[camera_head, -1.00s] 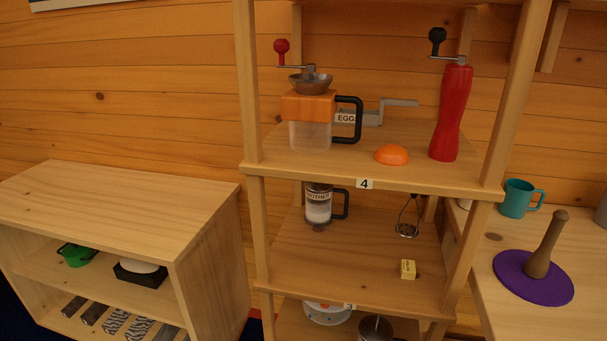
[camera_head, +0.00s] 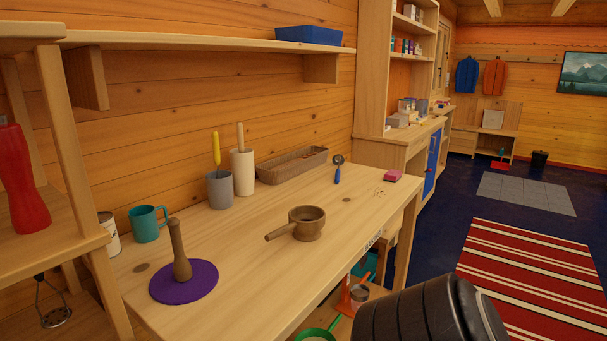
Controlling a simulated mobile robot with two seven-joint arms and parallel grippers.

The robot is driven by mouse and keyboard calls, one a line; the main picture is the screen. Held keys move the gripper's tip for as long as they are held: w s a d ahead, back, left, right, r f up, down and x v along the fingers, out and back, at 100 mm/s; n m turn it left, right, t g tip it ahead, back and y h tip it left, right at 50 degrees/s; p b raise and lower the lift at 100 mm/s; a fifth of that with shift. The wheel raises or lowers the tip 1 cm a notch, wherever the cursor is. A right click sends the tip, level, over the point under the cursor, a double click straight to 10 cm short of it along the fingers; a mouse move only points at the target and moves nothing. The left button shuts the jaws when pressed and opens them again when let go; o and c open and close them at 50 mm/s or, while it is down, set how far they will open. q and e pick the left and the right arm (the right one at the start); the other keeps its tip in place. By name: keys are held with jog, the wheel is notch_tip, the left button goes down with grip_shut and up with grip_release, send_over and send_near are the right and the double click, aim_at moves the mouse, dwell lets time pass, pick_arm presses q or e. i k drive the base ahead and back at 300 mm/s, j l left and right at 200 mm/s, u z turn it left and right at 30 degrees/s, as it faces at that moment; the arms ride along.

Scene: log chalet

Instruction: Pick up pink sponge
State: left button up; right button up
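A small pink sponge (camera_head: 392,176) lies on the far right end of the long wooden counter (camera_head: 250,262), close to its right edge. Small dark specks show on the counter just in front of it. Neither of my grippers is in view. A dark rounded part, which looks like a link of my own arm, shows at the bottom right, well in front of the sponge.
A brown pot (camera_head: 306,223), a purple mat (camera_head: 184,281) with a wooden pestle, a teal mug (camera_head: 148,224), a long tray (camera_head: 292,165) and a blue-handled scoop (camera_head: 337,172) stand on the counter. Right of it is open floor with a striped rug (camera_head: 525,275).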

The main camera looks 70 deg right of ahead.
aim_at(392, 176)
jog(key=z, duration=2.85)
jog(key=i+l+u, duration=0.15)
jog(key=i+l, duration=0.55)
jog(key=i, duration=0.15)
jog(key=i+l+u, duration=0.15)
jog(key=i+l, duration=0.65)
jog(key=i+l+u, duration=0.15)
jog(key=i+l, duration=0.6)
jog(key=l, duration=0.2)
